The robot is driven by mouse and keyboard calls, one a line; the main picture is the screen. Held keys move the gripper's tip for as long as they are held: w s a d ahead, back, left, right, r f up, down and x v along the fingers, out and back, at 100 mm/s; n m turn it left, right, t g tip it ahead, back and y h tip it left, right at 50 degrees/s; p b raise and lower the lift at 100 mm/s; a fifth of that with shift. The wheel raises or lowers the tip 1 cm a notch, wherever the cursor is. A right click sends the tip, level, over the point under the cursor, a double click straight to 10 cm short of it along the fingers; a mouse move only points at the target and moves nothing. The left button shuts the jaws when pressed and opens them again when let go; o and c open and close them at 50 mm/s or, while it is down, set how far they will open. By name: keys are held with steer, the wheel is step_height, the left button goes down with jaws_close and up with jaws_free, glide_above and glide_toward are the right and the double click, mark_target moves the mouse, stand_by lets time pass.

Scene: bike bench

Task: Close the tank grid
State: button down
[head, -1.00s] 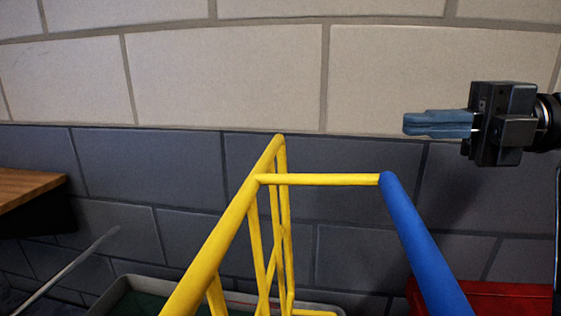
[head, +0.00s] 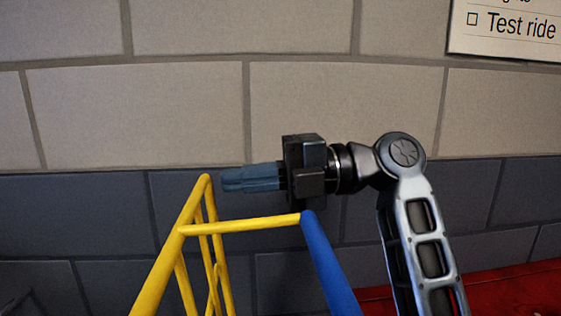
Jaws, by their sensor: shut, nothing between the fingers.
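A yellow tubular frame (head: 157,273) stands upright in the lower middle of the head view. A yellow crossbar (head: 240,225) joins it to a sloping blue bar (head: 330,265). I cannot tell whether this frame is the tank grid, and its lower part is cut off by the picture edge. No tank shows now. My gripper (head: 224,179) points left, with its blue-grey fingers shut and empty. In the picture the fingers lie just above the crossbar, close to the right of the frame's top corner. I see no clear contact.
A block wall (head: 300,110), pale above and dark grey below, fills the background. A red surface (head: 515,290) lies at the lower right, behind my arm. A white sign (head: 510,30) reading "Test ride" hangs at the upper right.

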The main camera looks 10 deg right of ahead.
steer(key=shift+a, duration=1.1)
steer(key=shift+f, duration=0.1)
